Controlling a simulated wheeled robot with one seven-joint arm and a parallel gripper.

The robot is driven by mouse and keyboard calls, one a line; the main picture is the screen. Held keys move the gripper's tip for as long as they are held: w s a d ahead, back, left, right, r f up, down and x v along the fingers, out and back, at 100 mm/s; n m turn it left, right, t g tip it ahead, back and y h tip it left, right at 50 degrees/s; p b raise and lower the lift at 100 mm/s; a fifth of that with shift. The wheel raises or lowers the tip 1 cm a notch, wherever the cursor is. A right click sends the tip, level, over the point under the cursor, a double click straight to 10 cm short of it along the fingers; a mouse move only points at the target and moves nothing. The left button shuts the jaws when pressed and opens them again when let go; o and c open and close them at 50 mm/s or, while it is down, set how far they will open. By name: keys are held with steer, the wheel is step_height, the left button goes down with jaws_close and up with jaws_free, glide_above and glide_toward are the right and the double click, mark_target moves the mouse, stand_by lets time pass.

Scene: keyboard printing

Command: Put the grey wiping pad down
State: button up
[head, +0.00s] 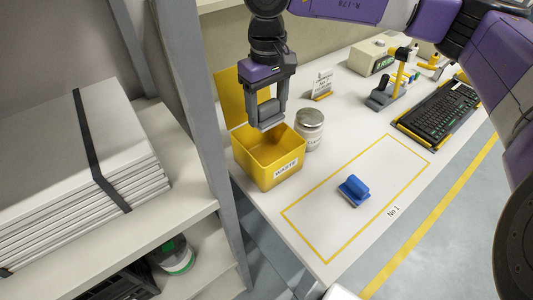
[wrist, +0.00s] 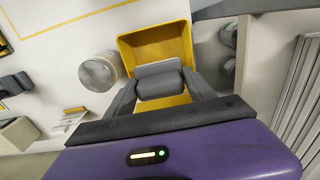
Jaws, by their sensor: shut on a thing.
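The grey wiping pad (wrist: 160,82) is between the two fingers of my gripper (wrist: 163,90), which is shut on it. In the head view my gripper (head: 267,115) points down over the open yellow waste bin (head: 268,165), with the grey pad (head: 268,110) held above the bin's opening. The pad and fingers hide part of the bin's inside. I cannot tell from these views exactly how far the pad is above the rim.
A lidded metal jar (head: 310,130) stands close beside the bin. A blue block-like tool (head: 354,190) lies inside the yellow-outlined area (head: 320,246), which is otherwise clear. A keyboard (head: 438,114) and a small sign (head: 322,85) are farther back. A shelf post (head: 190,100) rises left of the bin.

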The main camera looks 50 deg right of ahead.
mark_target(268, 119)
step_height(268, 119, down, 15)
steer(key=shift+r+p, duration=0.15)
steer(key=shift+p, duration=0.8)
steer(key=shift+f, duration=0.3)
steer(key=shift+f, duration=0.15)
steer(key=o, duration=1.7)
steer(key=shift+c, duration=0.2)
step_height(268, 119, up, 12)
steer(key=shift+r+b, duration=0.2)
steer(key=shift+b, duration=0.6)
